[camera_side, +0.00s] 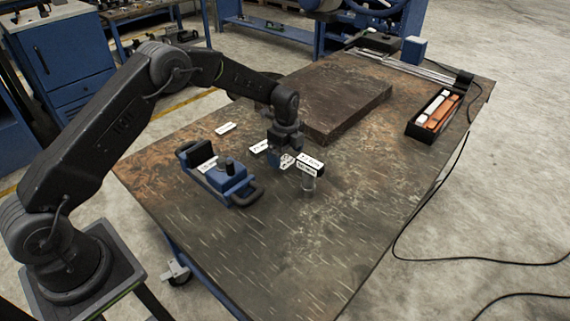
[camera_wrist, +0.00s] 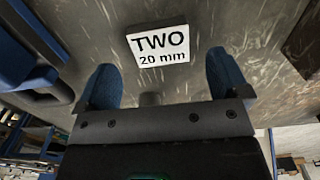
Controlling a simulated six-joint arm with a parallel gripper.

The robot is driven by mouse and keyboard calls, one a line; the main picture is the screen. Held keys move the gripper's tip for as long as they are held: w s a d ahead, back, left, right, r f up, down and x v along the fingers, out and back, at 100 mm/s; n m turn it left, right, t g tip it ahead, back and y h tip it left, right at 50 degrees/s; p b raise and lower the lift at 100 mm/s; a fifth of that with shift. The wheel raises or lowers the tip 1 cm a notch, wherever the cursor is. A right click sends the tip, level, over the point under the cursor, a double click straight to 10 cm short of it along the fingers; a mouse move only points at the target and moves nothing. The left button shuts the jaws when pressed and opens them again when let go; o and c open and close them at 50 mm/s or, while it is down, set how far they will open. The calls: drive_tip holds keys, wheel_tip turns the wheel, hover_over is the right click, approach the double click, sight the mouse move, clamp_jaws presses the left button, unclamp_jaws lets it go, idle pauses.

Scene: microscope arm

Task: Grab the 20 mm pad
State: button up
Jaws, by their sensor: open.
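A white label reading "TWO 20 mm" (camera_wrist: 159,45) shows in the wrist view, ahead of and between my fingers. In the side view my gripper (camera_side: 280,158) points down low over the table, among several small white labels. Their text is too small to read surely there.
A blue fixture with handles (camera_side: 225,180) sits to the left. A thick dark plate (camera_side: 345,98) lies behind. A black tray (camera_side: 418,131) is at the right edge. The front of the table (camera_side: 290,255) is clear.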

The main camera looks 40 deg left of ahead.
sight(286, 162)
wheel_tip(286, 162, down, 3)
drive_tip(key=shift+w+a+f, duration=0.1)
drive_tip(key=shift+f, duration=0.05)
drive_tip(key=c, duration=1.2)
drive_tip(key=shift+c, duration=0.4)
drive_tip(key=shift+r, duration=0.25)
